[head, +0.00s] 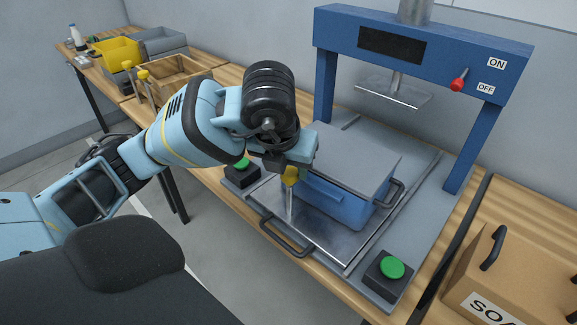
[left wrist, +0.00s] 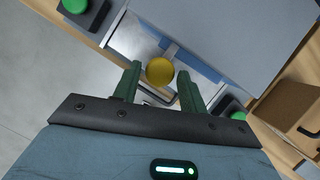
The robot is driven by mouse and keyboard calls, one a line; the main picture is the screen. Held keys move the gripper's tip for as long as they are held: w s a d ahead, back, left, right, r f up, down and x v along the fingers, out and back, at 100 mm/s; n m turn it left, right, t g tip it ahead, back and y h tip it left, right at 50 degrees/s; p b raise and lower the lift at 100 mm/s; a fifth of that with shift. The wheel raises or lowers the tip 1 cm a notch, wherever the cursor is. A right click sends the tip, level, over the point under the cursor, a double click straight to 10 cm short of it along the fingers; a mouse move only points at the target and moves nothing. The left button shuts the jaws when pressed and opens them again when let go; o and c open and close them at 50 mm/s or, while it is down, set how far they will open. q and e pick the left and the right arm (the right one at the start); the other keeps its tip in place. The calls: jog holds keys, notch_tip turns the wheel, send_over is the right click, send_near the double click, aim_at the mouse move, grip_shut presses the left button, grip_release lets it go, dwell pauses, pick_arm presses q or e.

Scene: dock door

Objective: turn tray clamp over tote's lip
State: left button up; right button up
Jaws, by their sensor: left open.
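The tray clamp (head: 290,178) has a yellow knob on an upright metal post. It stands on the metal tray (head: 275,226), beside the near left side of the blue tote (head: 335,200). The tote has a flat grey top. My left gripper (head: 287,165) is directly above the knob and hides part of the clamp. In the left wrist view, the yellow knob (left wrist: 160,71) shows between the tips of the two green fingers of the open left gripper (left wrist: 159,76), with gaps at both sides. My right gripper is not in view.
A blue press frame (head: 420,40) with a flat plate (head: 392,93) stands over the tray area. Green buttons (head: 392,267) sit at the front corners. A brown box (head: 505,280) is at right. Bins (head: 115,52) fill the back left bench.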

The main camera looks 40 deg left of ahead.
pick_arm(q)
jog(key=p+v, duration=0.2)
jog(key=v, duration=0.5)
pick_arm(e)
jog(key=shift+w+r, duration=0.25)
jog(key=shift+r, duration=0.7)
